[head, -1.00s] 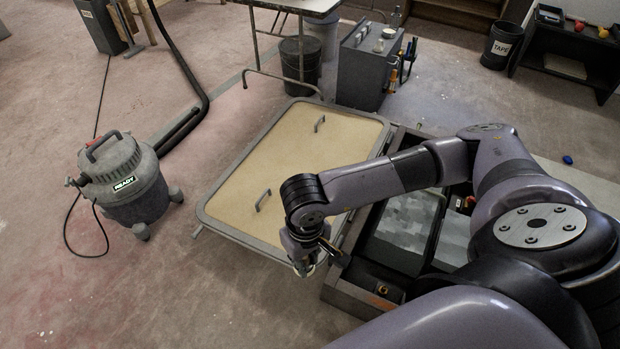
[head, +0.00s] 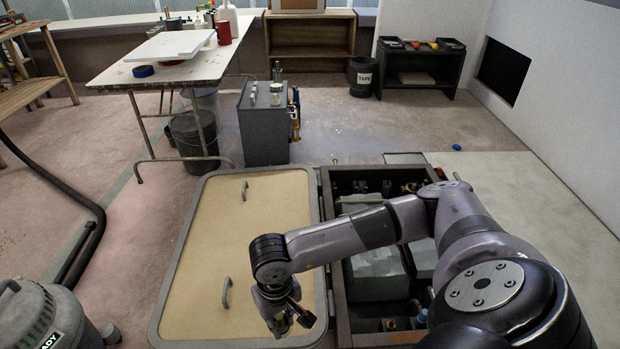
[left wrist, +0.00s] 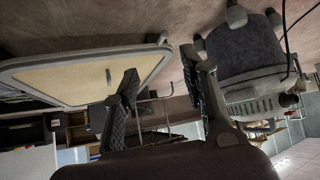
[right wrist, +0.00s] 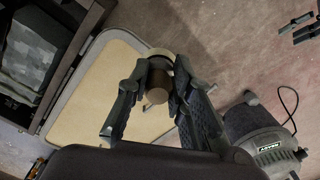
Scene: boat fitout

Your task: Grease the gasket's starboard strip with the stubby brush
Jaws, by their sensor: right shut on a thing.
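The open hatch lid (head: 245,225) lies flat with its tan panel up. A grey raised border (head: 181,255) runs around it; I cannot tell the gasket's strips apart from the rim. My right gripper (head: 290,324) is over the lid's near right part. In the right wrist view, the right gripper (right wrist: 160,80) is shut on a short brown round handle, which looks like the stubby brush (right wrist: 155,94). Its bristles are hard to make out. My left gripper (left wrist: 160,68) is open and empty in the left wrist view; it is outside the head view.
A grey shop vacuum (head: 38,318) stands at lower left. A grey caddy (head: 262,130), a black bucket (head: 194,136) and a work table (head: 160,68) stand beyond the lid.

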